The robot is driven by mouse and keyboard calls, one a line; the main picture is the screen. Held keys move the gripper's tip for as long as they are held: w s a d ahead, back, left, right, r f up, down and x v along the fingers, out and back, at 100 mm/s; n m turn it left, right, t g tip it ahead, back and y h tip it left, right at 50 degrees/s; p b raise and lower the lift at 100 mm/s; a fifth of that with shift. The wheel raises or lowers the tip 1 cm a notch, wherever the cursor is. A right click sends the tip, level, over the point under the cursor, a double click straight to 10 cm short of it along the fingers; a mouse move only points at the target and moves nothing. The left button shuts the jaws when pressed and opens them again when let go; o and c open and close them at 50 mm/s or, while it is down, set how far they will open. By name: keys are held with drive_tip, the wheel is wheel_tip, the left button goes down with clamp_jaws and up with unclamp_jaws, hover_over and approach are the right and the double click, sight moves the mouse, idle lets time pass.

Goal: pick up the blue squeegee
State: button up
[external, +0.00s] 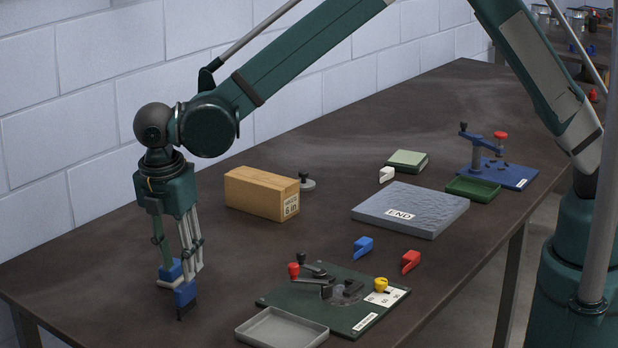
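My gripper (177,282) points down over the left part of the table, far to the left of the squeegee.
A red squeegee-like piece (411,262) lies right of the blue one. The green board (352,318) with a red-knobbed clamp and a grey tray (282,330) are in front.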

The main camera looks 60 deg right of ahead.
sight(184, 283)
drive_tip(key=shift+d+f, duration=0.15)
drive_tip(key=shift+f, duration=0.7)
drive_tip(key=shift+d+f, duration=0.15)
drive_tip(key=shift+f, duration=1.15)
drive_tip(key=shift+d+f, duration=0.15)
drive_tip(key=shift+f, duration=1.15)
clamp_jaws()
